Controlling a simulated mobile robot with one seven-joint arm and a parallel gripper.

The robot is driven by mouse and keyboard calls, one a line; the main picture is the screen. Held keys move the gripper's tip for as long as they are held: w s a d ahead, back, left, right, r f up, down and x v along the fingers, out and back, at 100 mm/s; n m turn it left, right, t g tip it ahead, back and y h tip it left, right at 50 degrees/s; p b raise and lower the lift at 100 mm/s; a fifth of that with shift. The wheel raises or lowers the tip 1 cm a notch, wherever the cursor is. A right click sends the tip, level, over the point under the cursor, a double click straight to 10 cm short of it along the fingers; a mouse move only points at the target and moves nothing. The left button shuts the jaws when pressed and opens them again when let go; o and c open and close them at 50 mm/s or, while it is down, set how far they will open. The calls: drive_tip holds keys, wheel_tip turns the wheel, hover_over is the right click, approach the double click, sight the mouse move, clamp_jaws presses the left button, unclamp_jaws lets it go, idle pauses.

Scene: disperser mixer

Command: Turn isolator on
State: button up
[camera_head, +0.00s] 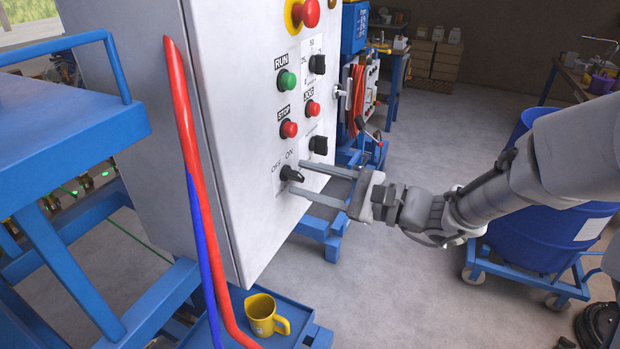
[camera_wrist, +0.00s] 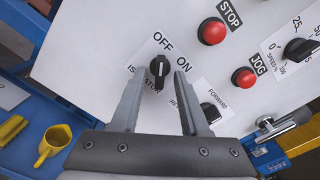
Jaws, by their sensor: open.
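The isolator (camera_head: 291,174) is a black rotary knob on a white label marked OFF and ON, low on the grey control panel (camera_head: 245,160). In the wrist view the isolator knob (camera_wrist: 159,68) has its white mark pointing up towards OFF. My gripper (camera_head: 318,180) is open, with its two long grey fingers reaching to the panel on either side of the knob. In the wrist view my gripper (camera_wrist: 158,78) has one fingertip left of the knob and one right of it. I cannot tell whether either finger touches the knob.
A green RUN button (camera_head: 287,81), a red STOP button (camera_head: 289,129) and a red JOG button (camera_head: 312,108) are above the isolator. A black FORWARD selector (camera_wrist: 210,112) is close to the right finger. A yellow mug (camera_head: 264,315) stands below on a blue platform.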

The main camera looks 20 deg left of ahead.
clamp_jaws()
drive_tip(key=shift+p, duration=0.3)
idle(0.3)
drive_tip(key=m+p, duration=0.1)
drive_tip(key=m, duration=0.1)
drive_tip(key=m+p, duration=0.1)
drive_tip(key=p, duration=0.1)
drive_tip(key=shift+r+m, duration=0.2)
drive_tip(key=shift+m, duration=0.2)
drive_tip(key=m+p, duration=0.4)
drive_tip(key=shift+s+m+p, duration=0.1)
drive_tip(key=shift+m+p, duration=0.2)
drive_tip(key=m+p, duration=0.5)
drive_tip(key=shift+f+m+p, duration=0.15)
drive_tip(key=shift+m+p, duration=1.05)
drive_tip(key=shift+p, duration=0.15)
